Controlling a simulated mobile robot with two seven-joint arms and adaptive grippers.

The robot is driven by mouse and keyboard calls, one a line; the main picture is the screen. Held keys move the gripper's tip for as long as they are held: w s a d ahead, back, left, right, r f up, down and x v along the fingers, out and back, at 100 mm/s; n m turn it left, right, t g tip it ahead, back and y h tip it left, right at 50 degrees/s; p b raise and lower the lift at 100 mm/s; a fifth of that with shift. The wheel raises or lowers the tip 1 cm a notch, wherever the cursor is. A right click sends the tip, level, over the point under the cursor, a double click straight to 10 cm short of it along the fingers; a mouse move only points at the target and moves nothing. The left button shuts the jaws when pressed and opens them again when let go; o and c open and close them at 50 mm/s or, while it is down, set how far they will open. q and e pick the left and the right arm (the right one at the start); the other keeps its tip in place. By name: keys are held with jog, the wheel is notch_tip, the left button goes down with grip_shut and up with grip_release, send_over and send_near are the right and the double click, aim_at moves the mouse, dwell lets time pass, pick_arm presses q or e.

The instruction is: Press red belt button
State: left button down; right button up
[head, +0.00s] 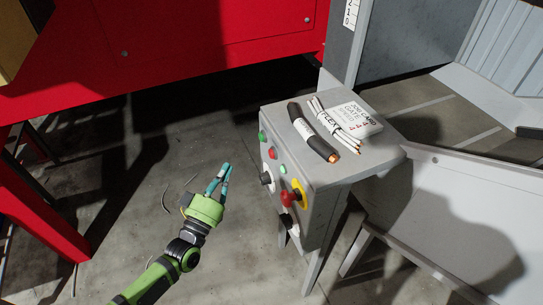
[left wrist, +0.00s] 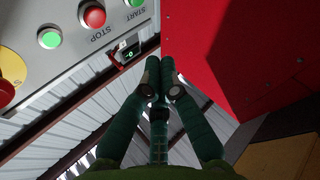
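A grey control box (head: 325,195) carries several buttons on its front face. A small red button (head: 272,153) sits between two green ones; in the left wrist view the red button (left wrist: 94,15) is at the top, near the word STOP. A larger red mushroom button (head: 288,199) on a yellow plate sits lower right; its edge shows at the far left of the left wrist view (left wrist: 5,92). My left gripper (head: 225,169) is left of the panel, apart from it. Its fingertips (left wrist: 160,67) are together with nothing between them. My right gripper is not in view.
Green buttons (head: 262,136) and a black knob (head: 266,178) neighbour the red one. A dark cable piece (head: 313,132), white cables (head: 335,125) and a card (head: 355,117) lie on the box top. A red machine (head: 180,40) stands behind; a grey chute (head: 450,205) is right.

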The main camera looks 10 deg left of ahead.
aim_at(272, 154)
pick_arm(q)
jog(key=shift+r, duration=0.35)
jog(key=w+d+b, duration=0.1)
jog(key=w+d, duration=0.4)
jog(key=d, duration=0.2)
jog(key=shift+d, duration=0.2)
jog(key=shift+d+b, duration=0.1)
jog(key=shift+b, duration=0.2)
dwell(1.3)
jog(key=shift+w+d, duration=0.2)
jog(key=shift+w, duration=0.05)
